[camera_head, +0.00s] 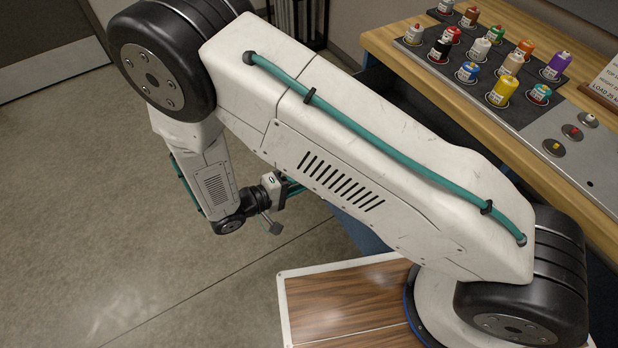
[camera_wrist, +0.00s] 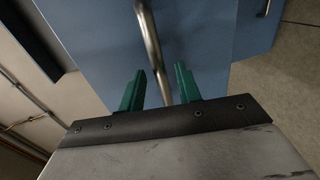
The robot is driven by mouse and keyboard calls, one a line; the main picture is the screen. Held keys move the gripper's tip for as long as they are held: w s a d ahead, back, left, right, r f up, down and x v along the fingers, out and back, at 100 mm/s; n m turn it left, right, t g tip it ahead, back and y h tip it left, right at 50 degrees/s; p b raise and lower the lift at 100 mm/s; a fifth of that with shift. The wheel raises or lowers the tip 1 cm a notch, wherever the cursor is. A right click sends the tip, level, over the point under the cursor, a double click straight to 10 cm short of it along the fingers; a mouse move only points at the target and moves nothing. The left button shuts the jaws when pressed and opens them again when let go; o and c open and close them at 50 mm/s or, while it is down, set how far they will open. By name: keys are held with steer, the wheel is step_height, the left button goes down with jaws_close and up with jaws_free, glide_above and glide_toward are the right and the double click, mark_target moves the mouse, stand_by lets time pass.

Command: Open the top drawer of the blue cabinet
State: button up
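The blue cabinet (camera_wrist: 205,40) fills much of the wrist view. A metal bar handle (camera_wrist: 150,40) on its face runs down between the two green fingers of my gripper (camera_wrist: 160,72). The fingers are apart, with a gap visible on each side of the bar. I cannot tell how deep the bar sits between them. My gripper is mostly hidden there too. Which drawer the handle belongs to cannot be told.
A wooden-edged worktop (camera_head: 480,112) at the right holds a dark tray (camera_head: 455,62) with several small colored bottles. A sign (camera_head: 603,85) stands at the right edge. The concrete floor (camera_head: 90,200) at left is clear. A second handle (camera_wrist: 264,8) shows at the wrist view's top right.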

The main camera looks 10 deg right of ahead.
steer(key=v, duration=0.5)
steer(key=shift+a, duration=0.1)
stand_by(0.4)
